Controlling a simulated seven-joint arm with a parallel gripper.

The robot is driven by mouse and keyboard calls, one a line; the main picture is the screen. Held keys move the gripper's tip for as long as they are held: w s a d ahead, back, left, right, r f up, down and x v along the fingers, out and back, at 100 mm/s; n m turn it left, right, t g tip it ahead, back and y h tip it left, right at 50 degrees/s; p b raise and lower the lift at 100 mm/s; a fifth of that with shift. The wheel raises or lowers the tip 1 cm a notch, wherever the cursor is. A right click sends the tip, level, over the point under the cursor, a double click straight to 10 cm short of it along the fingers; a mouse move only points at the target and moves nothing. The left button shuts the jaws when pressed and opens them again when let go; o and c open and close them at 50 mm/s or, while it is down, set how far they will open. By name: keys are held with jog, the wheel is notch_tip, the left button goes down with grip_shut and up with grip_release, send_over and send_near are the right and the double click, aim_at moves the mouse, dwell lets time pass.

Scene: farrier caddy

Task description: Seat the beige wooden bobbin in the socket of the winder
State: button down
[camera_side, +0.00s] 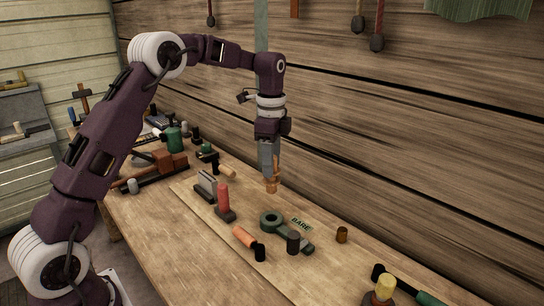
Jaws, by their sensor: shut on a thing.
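My gripper (271,181) points straight down above the bench and is shut on a small tan-orange piece, which I take to be the beige wooden bobbin (271,188). The fingers and the bobbin are close in colour, so their border is hard to tell. The bobbin is upright and looks clear of the bench. A dark green tool with a round ring end (270,221) lies below and in front of it, perhaps the winder; I cannot make out its socket for sure. A dark cylinder (293,242) stands at its right part.
A red cylinder on a dark base (223,204) and a grey upright piece (206,186) stand left of the gripper. An orange-and-black piece (244,237) lies in front. A brown cylinder (342,235) stands right of the "BARE" label (301,224). The wooden wall is close behind.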

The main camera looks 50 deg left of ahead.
aim_at(272, 188)
jog(key=shift+f, duration=2.45)
jog(key=shift+f, duration=0.1)
jog(key=shift+f, duration=1.6)
jog(key=shift+f, duration=1.85)
jog(key=c, duration=0.7)
grip_release()
notch_tip(272, 188, up, 7)
jog(key=shift+r, duration=0.1)
